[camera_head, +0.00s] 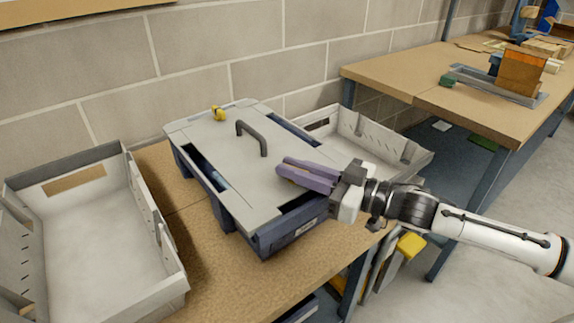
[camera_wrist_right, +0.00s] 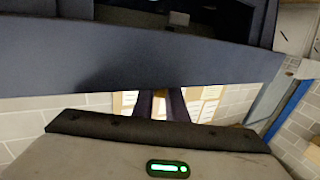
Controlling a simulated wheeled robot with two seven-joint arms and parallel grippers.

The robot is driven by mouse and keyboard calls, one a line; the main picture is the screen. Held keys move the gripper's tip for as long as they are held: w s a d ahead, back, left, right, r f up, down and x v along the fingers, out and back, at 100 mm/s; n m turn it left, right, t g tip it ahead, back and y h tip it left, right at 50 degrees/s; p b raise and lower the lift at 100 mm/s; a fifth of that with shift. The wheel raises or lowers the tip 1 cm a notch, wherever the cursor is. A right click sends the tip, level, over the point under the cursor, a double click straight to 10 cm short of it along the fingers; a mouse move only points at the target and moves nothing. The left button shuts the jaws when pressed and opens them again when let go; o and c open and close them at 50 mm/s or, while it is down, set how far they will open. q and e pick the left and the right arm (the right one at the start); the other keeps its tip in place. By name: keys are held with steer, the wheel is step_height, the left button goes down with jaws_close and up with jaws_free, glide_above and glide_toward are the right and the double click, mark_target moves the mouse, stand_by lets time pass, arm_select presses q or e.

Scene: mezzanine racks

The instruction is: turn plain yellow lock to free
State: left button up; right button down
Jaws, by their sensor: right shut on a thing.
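A blue-grey crate (camera_head: 275,240) with a flat grey lid (camera_head: 208,150) stands on the wooden bench. A small yellow lock (camera_head: 218,113) sits at the lid's far end; its setting is too small to read. My right gripper (camera_head: 285,170) reaches in from the right, its purple fingers over the lid's near end. The fingers are closed together, and what they hold is hidden by them. In the right wrist view the fingers (camera_wrist_right: 163,105) run up behind a dark blue-grey wall (camera_wrist_right: 150,58), with their tips out of sight. My left gripper is not in view.
A dark arched handle (camera_head: 252,135) rises from the lid. An open grey bin (camera_head: 100,285) stands to the left, another (camera_head: 405,165) behind the gripper to the right. A brick wall (camera_head: 200,60) closes the back. A second bench (camera_head: 440,95) stands at right.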

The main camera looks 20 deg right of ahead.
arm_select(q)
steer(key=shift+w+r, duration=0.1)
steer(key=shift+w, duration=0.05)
arm_select(e)
steer(key=c, duration=1.8)
jaws_free()
steer(key=shift+o, duration=0.2)
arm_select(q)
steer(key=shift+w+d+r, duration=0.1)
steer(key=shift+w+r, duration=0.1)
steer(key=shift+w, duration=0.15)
arm_select(e)
steer(key=shift+s+d+f, duration=0.1)
steer(key=shift+s+d, duration=0.3)
arm_select(q)
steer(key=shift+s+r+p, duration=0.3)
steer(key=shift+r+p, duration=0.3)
steer(key=shift+p, duration=0.25)
arm_select(e)
steer(key=v, duration=0.9)
